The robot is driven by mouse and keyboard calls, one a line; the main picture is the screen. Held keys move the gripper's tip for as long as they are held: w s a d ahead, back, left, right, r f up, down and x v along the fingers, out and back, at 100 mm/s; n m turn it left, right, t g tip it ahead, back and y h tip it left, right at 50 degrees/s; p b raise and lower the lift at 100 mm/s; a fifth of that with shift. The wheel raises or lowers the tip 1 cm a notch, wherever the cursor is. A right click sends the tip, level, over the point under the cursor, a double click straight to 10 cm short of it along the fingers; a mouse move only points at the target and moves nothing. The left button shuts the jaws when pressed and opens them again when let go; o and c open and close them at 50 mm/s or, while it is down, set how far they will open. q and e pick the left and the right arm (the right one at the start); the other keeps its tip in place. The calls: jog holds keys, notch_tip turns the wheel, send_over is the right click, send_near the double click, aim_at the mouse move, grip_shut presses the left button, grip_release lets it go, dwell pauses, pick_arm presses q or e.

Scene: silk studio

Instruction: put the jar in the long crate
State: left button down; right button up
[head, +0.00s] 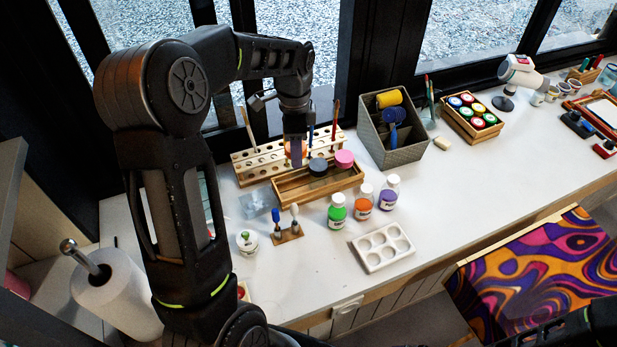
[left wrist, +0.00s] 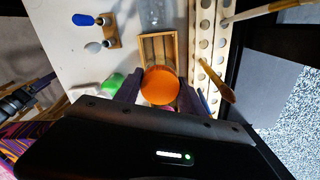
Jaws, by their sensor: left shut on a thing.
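My left gripper (head: 296,158) is shut on a jar with an orange lid (left wrist: 160,86), one finger on each side of it. In the head view the fingers hide most of this jar, and only a bit of orange shows. The gripper is over the back left part of the long wooden crate (head: 291,201). In the left wrist view bare slats of the crate (left wrist: 158,47) show beside the jar. A dark-lidded jar (head: 318,167) and a pink-lidded jar (head: 344,158) stand in the crate's right part. Part of my right arm shows at the lower right, its jaws unclear.
A wooden rack with brushes (head: 262,160) stands right behind the crate. In front are bottles with green (head: 337,212), orange (head: 362,198) and purple (head: 388,194) contents. A grey divided box (head: 395,150) stands to the right. A white palette (head: 382,247) lies near the front edge.

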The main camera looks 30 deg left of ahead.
aim_at(297, 173)
pick_arm(q)
notch_tip(297, 173, down, 4)
jog(key=shift+r, duration=0.1)
jog(key=shift+f+b, duration=1.2)
jog(key=shift+f, duration=1.25)
jog(key=shift+f, duration=0.2)
jog(key=c, duration=0.7)
grip_release()
jog(key=shift+r, duration=0.1)
